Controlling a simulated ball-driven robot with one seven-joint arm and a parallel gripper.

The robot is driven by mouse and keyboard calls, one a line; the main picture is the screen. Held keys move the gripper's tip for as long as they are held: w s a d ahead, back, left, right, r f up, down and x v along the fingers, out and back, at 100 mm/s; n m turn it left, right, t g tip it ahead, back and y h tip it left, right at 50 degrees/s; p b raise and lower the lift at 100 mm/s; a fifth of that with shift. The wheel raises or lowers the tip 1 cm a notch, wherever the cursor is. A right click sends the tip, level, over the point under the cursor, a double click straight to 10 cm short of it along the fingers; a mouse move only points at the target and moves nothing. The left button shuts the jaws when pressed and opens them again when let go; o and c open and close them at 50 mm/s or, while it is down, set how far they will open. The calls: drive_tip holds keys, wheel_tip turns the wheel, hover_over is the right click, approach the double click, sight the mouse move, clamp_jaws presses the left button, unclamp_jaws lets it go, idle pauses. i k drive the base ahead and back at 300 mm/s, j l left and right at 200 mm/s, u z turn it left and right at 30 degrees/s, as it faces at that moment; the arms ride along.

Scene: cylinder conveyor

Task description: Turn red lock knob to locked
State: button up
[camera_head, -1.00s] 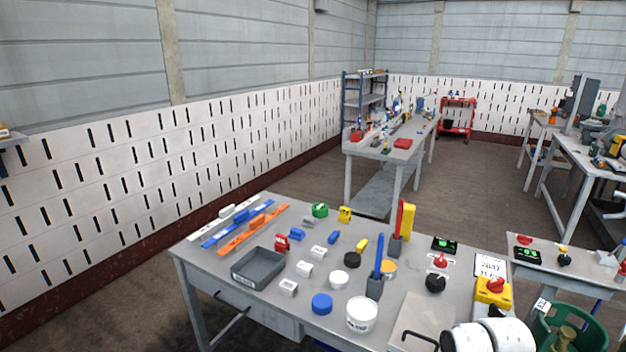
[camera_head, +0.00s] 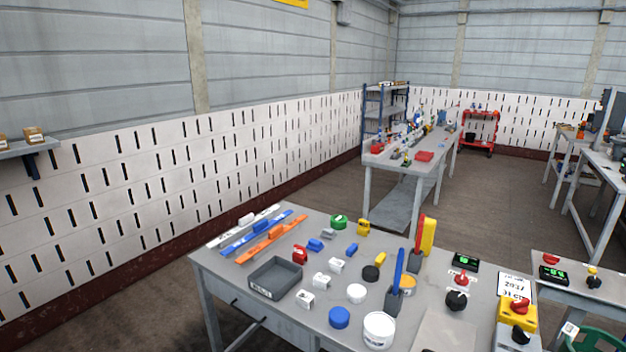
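Several red knobs show, and I cannot tell for sure which is the lock knob. One red knob (camera_head: 520,305) sits on a yellow box (camera_head: 510,318) at the right end of the near workbench (camera_head: 225,272). Another red knob (camera_head: 461,279) stands left of it, above a black knob (camera_head: 456,300). A third red knob (camera_head: 551,259) is on the side table at the right. The knobs' lock markings are too small to read. My gripper is not in view.
The near workbench is crowded: a grey tray (camera_head: 275,278), a white tub (camera_head: 379,330), a blue upright handle (camera_head: 398,270) and coloured sliders (camera_head: 271,239). A green container (camera_head: 592,340) stands at lower right. The floor between the benches is clear.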

sight(462, 277)
drive_tip(key=z, duration=0.8)
drive_tip(key=i+j+z, duration=0.15)
drive_tip(key=z, duration=0.25)
drive_tip(key=j+z, duration=0.35)
drive_tip(key=i+j+z, duration=0.15)
drive_tip(key=j+z, duration=0.25)
drive_tip(key=l, duration=0.15)
